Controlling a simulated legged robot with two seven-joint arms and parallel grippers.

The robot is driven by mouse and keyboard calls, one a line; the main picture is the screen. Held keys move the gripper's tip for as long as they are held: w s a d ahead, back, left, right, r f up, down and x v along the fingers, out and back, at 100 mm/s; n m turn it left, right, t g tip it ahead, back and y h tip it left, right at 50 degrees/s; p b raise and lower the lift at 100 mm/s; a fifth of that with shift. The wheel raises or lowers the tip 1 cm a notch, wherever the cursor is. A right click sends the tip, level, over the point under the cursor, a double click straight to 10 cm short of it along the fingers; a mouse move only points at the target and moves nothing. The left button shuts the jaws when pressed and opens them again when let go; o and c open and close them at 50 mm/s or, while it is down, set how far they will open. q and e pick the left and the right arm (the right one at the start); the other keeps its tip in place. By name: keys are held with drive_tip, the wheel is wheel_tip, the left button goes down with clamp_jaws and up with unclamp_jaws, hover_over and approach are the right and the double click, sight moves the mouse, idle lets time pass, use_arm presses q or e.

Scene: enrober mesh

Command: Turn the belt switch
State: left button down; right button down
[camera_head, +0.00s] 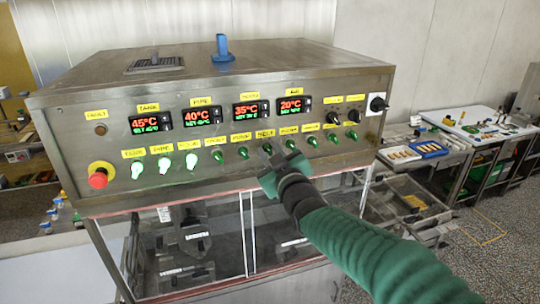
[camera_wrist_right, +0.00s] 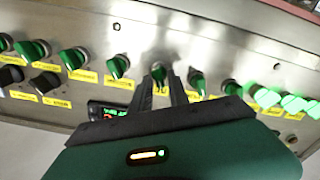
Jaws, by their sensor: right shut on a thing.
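The belt switch (camera_head: 267,148) is a small green knob under a yellow label that seems to read BELT, on the front of the steel control panel (camera_head: 330,85). My right gripper (camera_head: 269,160) reaches up to it from the lower right. In the right wrist view the knob (camera_wrist_right: 159,71) sits between the two dark fingertips (camera_wrist_right: 160,84), which are shut on it. The fingers partly cover the knob, and its exact angle is hard to tell. My left gripper is in neither view.
Similar green knobs (camera_head: 242,152) stand close on both sides. Three lit switches (camera_head: 164,165) and a red emergency button (camera_head: 98,179) are at the left. Black knobs (camera_head: 354,116) and a rotary switch (camera_head: 378,104) are at the right. Glass doors (camera_head: 280,235) lie below.

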drive_tip(key=m+b, duration=0.5)
drive_tip(key=b, duration=0.1)
drive_tip(key=shift+d+f+m, duration=0.15)
drive_tip(key=shift+d+m, duration=0.05)
drive_tip(key=shift+m, duration=0.2)
drive_tip(key=shift+w+d+r+m+b, duration=0.1)
drive_tip(key=shift+r+m+b, duration=0.05)
drive_tip(key=shift+m+b, duration=1.05)
drive_tip(key=shift+r+m+b, duration=0.1)
drive_tip(key=shift+m+b, duration=0.75)
drive_tip(key=shift+m, duration=0.55)
drive_tip(key=c, duration=1.5)
unclamp_jaws()
drive_tip(key=shift+c, duration=0.2)
drive_tip(key=shift+o, duration=0.3)
drive_tip(key=shift+w, duration=0.1)
drive_tip(key=shift+f, duration=0.1)
